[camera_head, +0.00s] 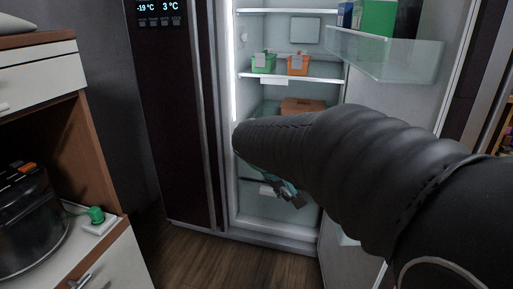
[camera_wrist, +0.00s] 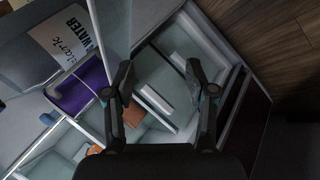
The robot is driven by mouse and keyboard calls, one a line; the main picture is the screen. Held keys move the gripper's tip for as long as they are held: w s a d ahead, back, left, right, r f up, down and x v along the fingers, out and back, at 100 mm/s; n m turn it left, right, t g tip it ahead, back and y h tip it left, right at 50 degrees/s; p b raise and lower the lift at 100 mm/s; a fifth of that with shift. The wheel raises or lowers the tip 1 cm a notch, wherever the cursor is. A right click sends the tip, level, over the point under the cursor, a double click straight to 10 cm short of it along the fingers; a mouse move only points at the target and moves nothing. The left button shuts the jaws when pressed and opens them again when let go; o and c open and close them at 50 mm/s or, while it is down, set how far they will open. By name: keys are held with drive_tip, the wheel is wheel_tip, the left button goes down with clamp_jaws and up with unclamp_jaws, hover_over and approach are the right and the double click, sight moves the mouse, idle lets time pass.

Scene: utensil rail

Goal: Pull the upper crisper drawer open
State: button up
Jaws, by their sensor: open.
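The fridge stands open, with its clear-fronted crisper drawers low inside. In the wrist view, the upper crisper drawer's white bar handle (camera_wrist: 155,99) lies just beyond my fingertips, roughly between them. A second white bar handle (camera_wrist: 178,63), the lower drawer's, lies beyond it toward the floor side. My gripper (camera_wrist: 160,80) is open and empty, its two dark fingers spread apart. I see no contact with either handle. In the head view, my gripper (camera_head: 288,192) is partly hidden beneath my forearm, which also covers much of the drawer fronts.
The fridge door stands open at right, with a clear bin (camera_head: 390,58) on it. Green (camera_head: 263,63) and orange (camera_head: 298,64) containers sit on a shelf above. A cabinet with a dark pot (camera_head: 25,215) stands at left. Wooden floor (camera_head: 215,262) is clear before the fridge.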

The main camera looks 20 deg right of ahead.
drive_tip(key=w+d+f+n+t+h, duration=0.1)
drive_tip(key=w+d+f+h, duration=0.15)
drive_tip(key=w, duration=0.75)
drive_tip(key=w+d+f+n+h, duration=0.1)
drive_tip(key=w+d+f+h, duration=0.15)
drive_tip(key=w, duration=0.85)
drive_tip(key=w+a+f+n+t+h+b, duration=0.1)
drive_tip(key=w+f+n+t+h, duration=0.15)
drive_tip(key=w+f, duration=0.45)
drive_tip(key=w+f+n+t+h, duration=0.1)
drive_tip(key=w+f+t, duration=0.25)
drive_tip(key=w, duration=0.55)
drive_tip(key=shift+n, duration=0.25)
drive_tip(key=x, duration=0.4)
drive_tip(key=p+x, duration=0.1)
drive_tip(key=x, duration=0.4)
drive_tip(key=f+x, duration=0.1)
drive_tip(key=x, duration=0.3)
drive_tip(key=shift+w+d, duration=0.15)
drive_tip(key=shift+d, duration=0.05)
clamp_jaws()
